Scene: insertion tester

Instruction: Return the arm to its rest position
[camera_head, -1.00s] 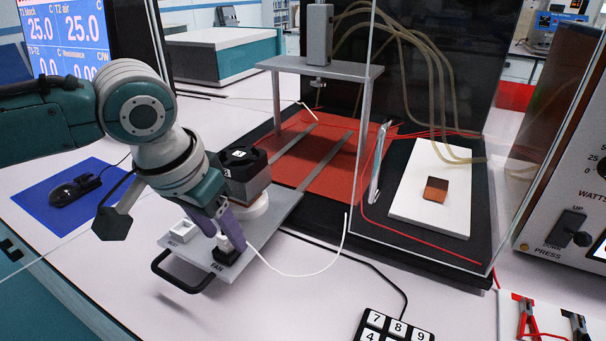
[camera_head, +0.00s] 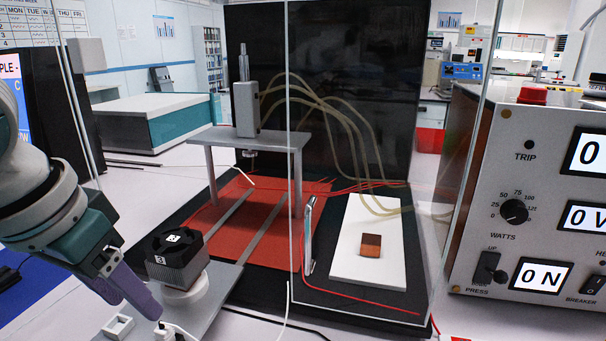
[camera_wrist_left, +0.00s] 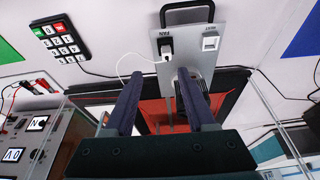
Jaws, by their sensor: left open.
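My left gripper (camera_head: 148,308) comes in from the left, its purple fingers pointing down toward the grey plate (camera_head: 223,290) with the fan. It is open and empty. In the left wrist view the two fingers (camera_wrist_left: 159,76) stand apart, with the plate between and beyond their tips. A white plug (camera_head: 172,330) with a white cable is just beyond the fingertips. In the left wrist view the plug (camera_wrist_left: 163,57) sits at the black socket (camera_wrist_left: 166,46) marked FAN, clear of both fingers. The white socket (camera_head: 118,326) is beside it. My right gripper is not in view.
The black finned cooler (camera_head: 177,258) stands on the plate close to my fingers. Behind are the press frame (camera_head: 245,138), the red mat (camera_head: 215,222) and a clear panel. The instrument box (camera_head: 530,190) is at right. A keypad (camera_wrist_left: 60,40) shows in the wrist view.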

